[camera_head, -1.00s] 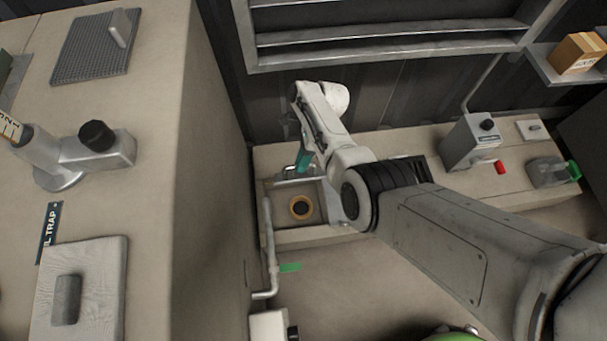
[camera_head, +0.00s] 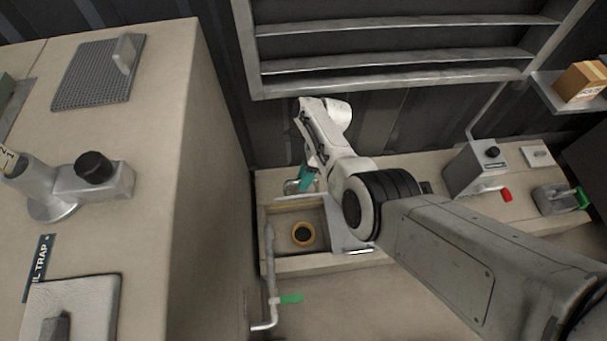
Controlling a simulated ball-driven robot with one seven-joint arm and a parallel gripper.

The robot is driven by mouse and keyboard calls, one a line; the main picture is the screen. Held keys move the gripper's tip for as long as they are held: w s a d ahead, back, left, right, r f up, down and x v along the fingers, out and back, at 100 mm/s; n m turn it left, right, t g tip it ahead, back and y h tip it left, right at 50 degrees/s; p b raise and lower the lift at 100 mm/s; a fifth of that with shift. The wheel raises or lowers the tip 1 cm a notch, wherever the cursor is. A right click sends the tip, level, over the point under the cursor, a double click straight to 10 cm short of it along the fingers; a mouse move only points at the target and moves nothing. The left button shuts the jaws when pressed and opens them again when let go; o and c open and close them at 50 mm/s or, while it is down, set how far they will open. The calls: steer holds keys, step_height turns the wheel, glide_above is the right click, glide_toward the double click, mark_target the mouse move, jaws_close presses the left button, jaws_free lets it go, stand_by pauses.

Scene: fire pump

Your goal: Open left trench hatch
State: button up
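A recess (camera_head: 280,250) is open in the low ledge by the back wall. A brass-coloured ring with a dark centre (camera_head: 303,234) lies inside it. A light grey plate (camera_head: 347,238) stands tilted at the recess's right side, partly hidden by my arm; it may be the hatch, but I cannot tell its hinge. My gripper (camera_head: 306,179), with teal fingers, points down at the recess's back edge. It is close to a small metal handle or pipe (camera_head: 291,186); contact is unclear. The gap between the fingertips is not visible.
A tall beige block (camera_head: 150,220) stands left, bearing a grate (camera_head: 98,75), a valve fitting (camera_head: 95,175) and a handled plate (camera_head: 75,295). A grey box with a red handle (camera_head: 475,168) is right.

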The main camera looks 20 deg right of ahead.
steer(key=shift+o, duration=1.2)
steer(key=shift+w+r, duration=0.1)
steer(key=shift+r, duration=0.1)
steer(key=shift+r, duration=0.1)
steer(key=s+r+p, duration=1.2)
steer(key=s+p, duration=0.2)
steer(key=shift+r+p, duration=0.3)
steer(key=shift+r, duration=0.05)
steer(key=shift+c, duration=0.4)
